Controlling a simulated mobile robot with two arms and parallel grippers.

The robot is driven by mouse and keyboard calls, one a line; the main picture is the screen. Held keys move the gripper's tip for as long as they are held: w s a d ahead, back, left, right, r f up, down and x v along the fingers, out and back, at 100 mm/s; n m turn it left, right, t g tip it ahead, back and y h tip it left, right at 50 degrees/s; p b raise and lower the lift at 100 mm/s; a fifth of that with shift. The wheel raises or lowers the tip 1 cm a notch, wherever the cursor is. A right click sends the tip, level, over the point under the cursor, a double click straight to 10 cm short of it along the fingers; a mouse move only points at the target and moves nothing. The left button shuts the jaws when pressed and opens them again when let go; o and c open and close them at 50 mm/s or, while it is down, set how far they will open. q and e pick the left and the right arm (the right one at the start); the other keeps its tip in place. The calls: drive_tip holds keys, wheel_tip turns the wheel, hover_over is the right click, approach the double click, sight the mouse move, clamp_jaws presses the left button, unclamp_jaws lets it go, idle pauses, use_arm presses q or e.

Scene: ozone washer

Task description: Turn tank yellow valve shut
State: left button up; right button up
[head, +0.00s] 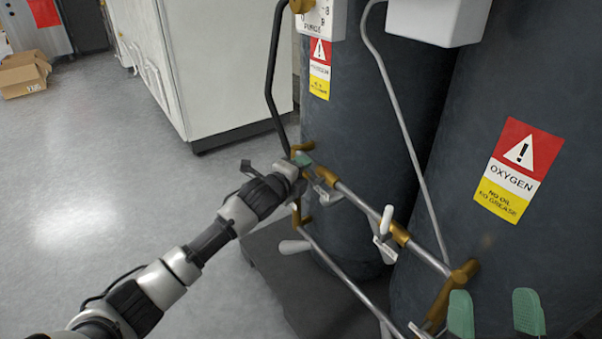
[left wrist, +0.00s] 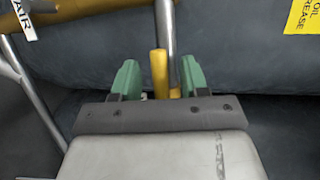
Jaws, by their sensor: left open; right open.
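A yellow valve handle (left wrist: 159,72) stands upright between the green fingers of my left gripper (left wrist: 159,78) in the left wrist view, beside a metal pipe. Gaps show on both sides of the handle. In the head view my left gripper (head: 312,168) is at the pipework in front of the farther dark tank (head: 372,125), where it hides the handle. My right gripper (head: 494,311) is at the bottom right in the head view. Its two green fingers are wide apart with nothing seen between them, in front of the nearer tank (head: 440,215).
A metal pipe (head: 362,205) with brass fittings runs across the tanks. It carries a white-handled valve (head: 387,221); another pale handle (head: 294,247) is lower. A black hose (head: 270,80) hangs at left. A white cabinet (head: 215,70) stands behind.

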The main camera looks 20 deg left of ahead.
use_arm(q)
clamp_jaws()
